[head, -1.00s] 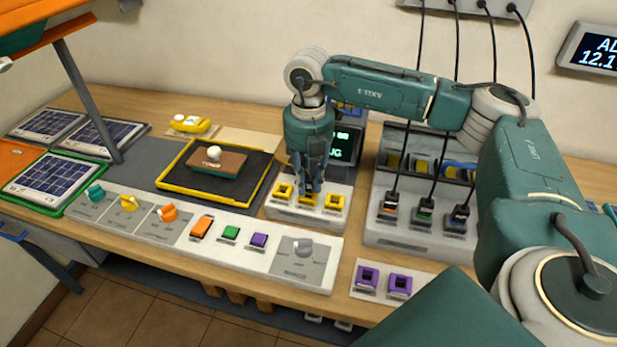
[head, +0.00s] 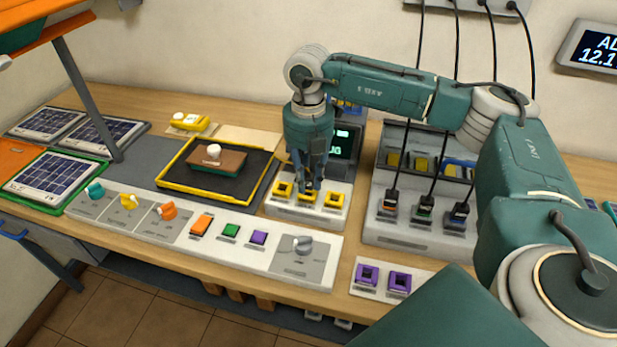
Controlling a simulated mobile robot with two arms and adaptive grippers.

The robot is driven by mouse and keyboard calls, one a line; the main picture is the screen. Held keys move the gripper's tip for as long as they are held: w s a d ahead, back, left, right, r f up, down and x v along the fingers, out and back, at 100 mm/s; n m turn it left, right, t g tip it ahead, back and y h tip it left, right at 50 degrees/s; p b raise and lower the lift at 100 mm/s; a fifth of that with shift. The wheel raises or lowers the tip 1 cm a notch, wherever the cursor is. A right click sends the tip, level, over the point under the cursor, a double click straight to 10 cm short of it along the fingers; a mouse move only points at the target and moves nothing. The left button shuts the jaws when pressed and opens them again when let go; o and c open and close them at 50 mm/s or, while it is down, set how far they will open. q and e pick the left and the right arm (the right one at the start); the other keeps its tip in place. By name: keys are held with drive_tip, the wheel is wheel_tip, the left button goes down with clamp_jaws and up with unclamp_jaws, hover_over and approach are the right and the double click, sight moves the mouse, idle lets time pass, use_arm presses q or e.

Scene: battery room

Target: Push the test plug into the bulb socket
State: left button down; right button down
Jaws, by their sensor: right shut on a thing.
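My right gripper (head: 309,182) points straight down over the middle of a white block (head: 292,209) with a row of yellow sockets. It is shut on a small dark thing, seemingly the test plug, mostly hidden between the fingers. The fingertips are at the middle yellow socket (head: 307,197); I cannot tell whether the plug touches it or is inside. Other yellow sockets stand to its left (head: 283,189) and right (head: 334,200). I cannot tell by label which is the bulb socket. My left gripper is not in view.
A dark screen unit (head: 343,143) stands right behind the gripper. A grey panel (head: 400,238) with cabled plugs is to the right. Purple sockets (head: 383,278) lie in front. A knob and switch strip (head: 262,262) and a yellow-rimmed tray (head: 206,193) are to the left.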

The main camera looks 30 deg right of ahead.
sight(308, 176)
drive_tip(key=shift+f+b, duration=0.45)
drive_tip(key=shift+f, duration=0.15)
idle(0.3)
drive_tip(key=c, duration=1.8)
unclamp_jaws()
drive_tip(key=shift+r+p, duration=3.7)
drive_tip(key=shift+r, duration=1.85)
drive_tip(key=shift+f, duration=0.1)
